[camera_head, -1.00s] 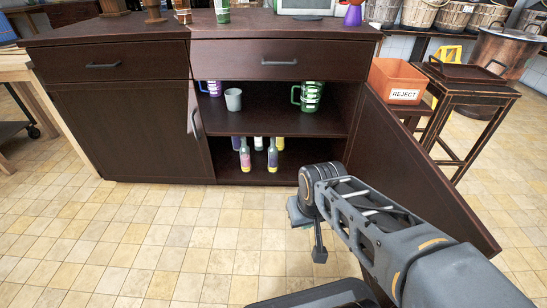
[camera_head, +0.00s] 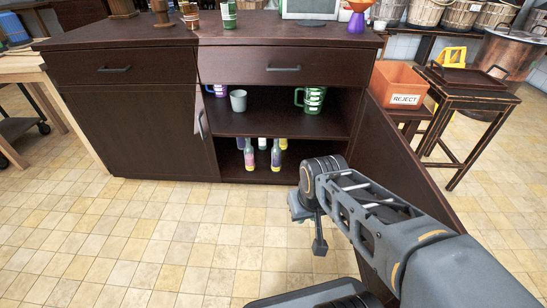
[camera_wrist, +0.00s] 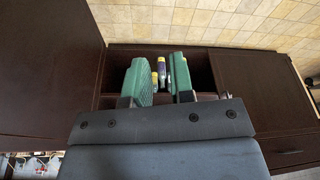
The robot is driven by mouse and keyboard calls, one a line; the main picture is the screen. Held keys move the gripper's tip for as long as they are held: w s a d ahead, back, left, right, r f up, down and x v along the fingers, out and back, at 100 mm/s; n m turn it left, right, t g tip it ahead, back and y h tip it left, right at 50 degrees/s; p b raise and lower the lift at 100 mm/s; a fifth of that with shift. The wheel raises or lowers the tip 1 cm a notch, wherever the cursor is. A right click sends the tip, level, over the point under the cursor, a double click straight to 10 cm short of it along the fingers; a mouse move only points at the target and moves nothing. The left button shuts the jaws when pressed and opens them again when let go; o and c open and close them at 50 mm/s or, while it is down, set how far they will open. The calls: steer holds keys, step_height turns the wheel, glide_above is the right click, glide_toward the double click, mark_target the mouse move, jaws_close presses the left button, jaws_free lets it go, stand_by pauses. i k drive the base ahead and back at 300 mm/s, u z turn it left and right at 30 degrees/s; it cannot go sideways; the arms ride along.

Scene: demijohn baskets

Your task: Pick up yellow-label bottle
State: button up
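Several small bottles stand on the bottom shelf of the open cabinet (camera_head: 190,150) in the head view. A front bottle (camera_head: 249,156) has a pinkish label and yellow at its base. Another front bottle (camera_head: 275,157) is bluish purple with yellow near its base. Others stand partly hidden behind them. I cannot tell which one has the yellow label. My gripper (camera_wrist: 160,60) is open, its two green pads apart and empty. In the wrist view, a purple and yellow bottle (camera_wrist: 161,71) shows beyond the gap between the pads, not touched by them.
The open cabinet door (camera_head: 402,165) stands out at the right, close to my arm. The shelf above holds a grey cup (camera_head: 238,100) and a green mug (camera_head: 312,99). An orange reject bin (camera_head: 399,83) stands right of the cabinet. The tiled floor in front is clear.

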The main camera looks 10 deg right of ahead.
mark_target(276, 152)
steer(key=k, duration=0.4)
steer(key=u, duration=0.15)
steer(key=i, duration=2)
steer(key=u, duration=1.15)
